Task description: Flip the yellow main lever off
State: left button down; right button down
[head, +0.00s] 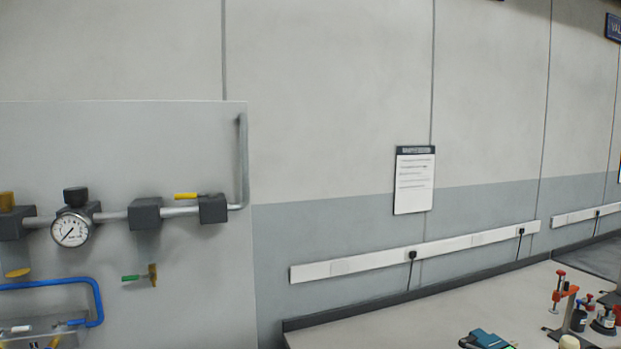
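A short yellow lever (186,196) sits on top of the grey pipe run on the wall panel at left. It lies level, along the pipe, and its right end meets the dark block (212,208). The pipe (180,211) runs on from that block and bends upward. A green-handled lever (131,278) with a brass fitting (152,275) hangs lower on the panel. Neither of my grippers is in view.
A round pressure gauge (70,230) and a blue hose (98,300) are on the grey panel (180,130). A workbench (400,325) at right carries clamps (563,290), small bottles and a teal device (486,339). A notice (414,182) hangs above a power strip (380,259).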

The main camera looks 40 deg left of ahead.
aim_at(211, 195)
jog(key=z, duration=0.5)
jog(key=i, duration=0.25)
jog(key=u, duration=1.75)
